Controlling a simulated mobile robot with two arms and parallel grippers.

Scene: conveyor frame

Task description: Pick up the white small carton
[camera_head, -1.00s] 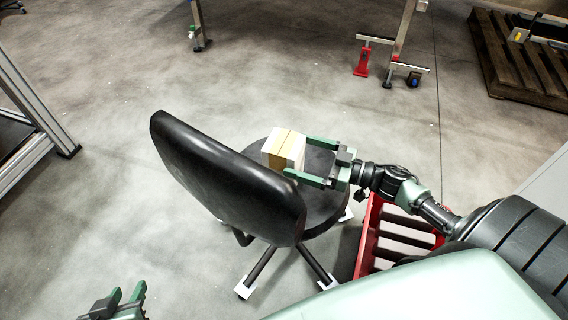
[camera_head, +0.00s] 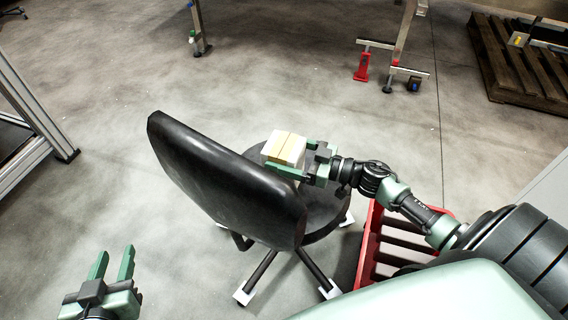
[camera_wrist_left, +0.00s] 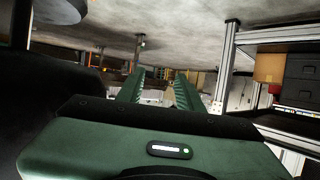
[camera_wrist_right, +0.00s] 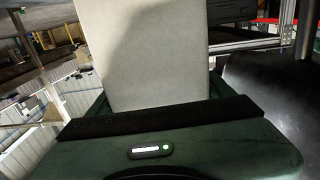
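The white small carton (camera_head: 287,146), with a tan strip across its top, is at the black office chair's seat, behind the backrest. I cannot tell whether it touches the seat. My right gripper (camera_head: 292,159) reaches in from the right, with its fingers on either side of the carton. In the right wrist view the carton (camera_wrist_right: 150,55) fills the space between the fingers, close to the palm. Whether the fingers press on it is unclear. My left gripper (camera_head: 113,264) is low at the left, open and empty, with its fingers (camera_wrist_left: 158,88) apart in the left wrist view.
The black office chair (camera_head: 225,180) has a high backrest left of the carton. A red crate (camera_head: 371,245) stands right of the chair, below my right arm. A metal frame (camera_head: 35,115) is at the left and a wooden pallet (camera_head: 510,70) at the far right.

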